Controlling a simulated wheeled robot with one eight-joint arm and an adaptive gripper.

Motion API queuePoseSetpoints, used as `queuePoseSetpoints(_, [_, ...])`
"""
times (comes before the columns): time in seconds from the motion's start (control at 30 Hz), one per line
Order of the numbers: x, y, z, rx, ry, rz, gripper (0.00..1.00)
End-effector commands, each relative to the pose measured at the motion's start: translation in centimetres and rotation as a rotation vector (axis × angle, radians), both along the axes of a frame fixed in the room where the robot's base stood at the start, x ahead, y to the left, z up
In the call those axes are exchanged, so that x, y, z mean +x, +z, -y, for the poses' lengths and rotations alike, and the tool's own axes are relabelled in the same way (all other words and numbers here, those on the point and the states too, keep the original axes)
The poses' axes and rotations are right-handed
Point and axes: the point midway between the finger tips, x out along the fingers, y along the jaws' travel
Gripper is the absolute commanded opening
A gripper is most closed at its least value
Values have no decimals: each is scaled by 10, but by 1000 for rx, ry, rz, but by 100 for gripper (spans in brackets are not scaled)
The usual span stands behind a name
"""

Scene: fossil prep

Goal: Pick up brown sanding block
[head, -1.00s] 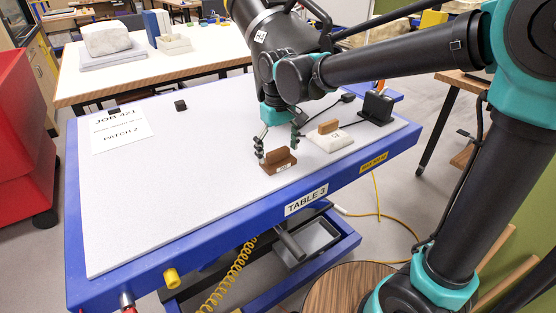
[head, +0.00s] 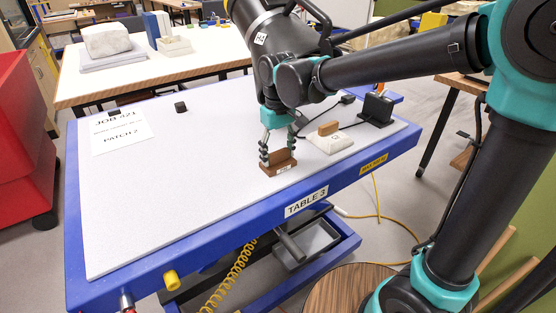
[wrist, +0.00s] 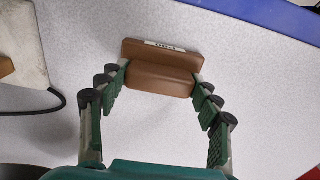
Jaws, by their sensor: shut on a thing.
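The brown sanding block (head: 279,168) is near the front edge of the white table top in the head view, with a small white label on its side. It also shows in the wrist view (wrist: 160,78), between the fingertips. My gripper (head: 279,152) is above it with its fingers on both sides of the block's raised grip. In the wrist view my gripper (wrist: 160,82) is closed on the block from left and right. The block appears to rest on the table; I see no clear gap under it.
A pale block with a tan piece on top (head: 332,140) stands just right of the sanding block, with a cable beside it. A black device (head: 377,108) is farther right. A paper sign (head: 120,128) and a small black cube (head: 180,107) lie left. The table's middle is clear.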

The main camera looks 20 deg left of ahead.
Motion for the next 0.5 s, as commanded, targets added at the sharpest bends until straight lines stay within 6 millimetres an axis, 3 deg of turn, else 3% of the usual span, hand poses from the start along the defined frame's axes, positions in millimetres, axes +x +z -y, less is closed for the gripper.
queuePoseSetpoints(0.27, [0,8,0,0,0,0,18])
queuePoseSetpoints(0.5, [0,48,0,0,0,0,18])
